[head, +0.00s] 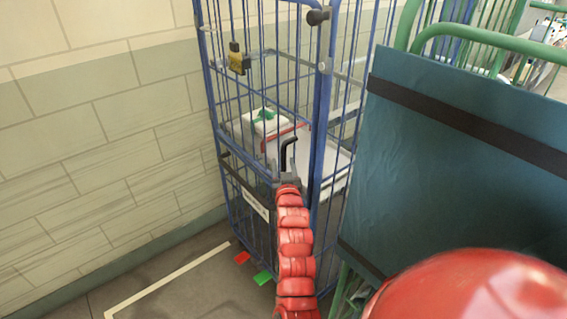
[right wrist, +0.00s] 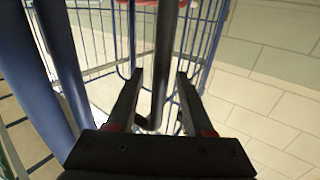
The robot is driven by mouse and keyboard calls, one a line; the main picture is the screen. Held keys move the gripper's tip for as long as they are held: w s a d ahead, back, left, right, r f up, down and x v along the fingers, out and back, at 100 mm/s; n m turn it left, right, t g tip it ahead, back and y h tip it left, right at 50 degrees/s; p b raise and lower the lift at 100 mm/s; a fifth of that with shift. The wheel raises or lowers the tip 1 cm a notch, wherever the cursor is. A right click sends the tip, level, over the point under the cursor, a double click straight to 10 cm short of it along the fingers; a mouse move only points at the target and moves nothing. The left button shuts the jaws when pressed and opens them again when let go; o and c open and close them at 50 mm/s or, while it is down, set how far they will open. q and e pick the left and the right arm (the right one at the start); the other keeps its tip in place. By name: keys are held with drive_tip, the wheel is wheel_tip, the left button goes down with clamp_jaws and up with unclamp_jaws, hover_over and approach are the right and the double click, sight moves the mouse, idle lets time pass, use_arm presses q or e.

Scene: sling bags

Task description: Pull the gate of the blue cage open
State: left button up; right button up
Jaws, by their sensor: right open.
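The blue cage (head: 325,120) stands against the wall in the head view, with a barred gate on its front. My right arm reaches up to the gate, and my right gripper (head: 286,181) is at about its mid height, beside a black bent handle (head: 289,150). In the right wrist view my right gripper (right wrist: 160,75) is open. A dark upright bar (right wrist: 163,60) with a bent lower end stands between its two fingers, with gaps on both sides. Whether a finger touches it cannot be told. My left gripper is not in view.
A yellow padlock (head: 238,58) hangs high on the cage's left side. A white box (head: 262,122) lies inside. A teal panel (head: 450,150) on a green frame stands close at the right. Red and green tags (head: 263,277) lie near the base. Floor is clear at the lower left.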

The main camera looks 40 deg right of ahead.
clamp_jaws()
idle(0.3)
idle(1.2)
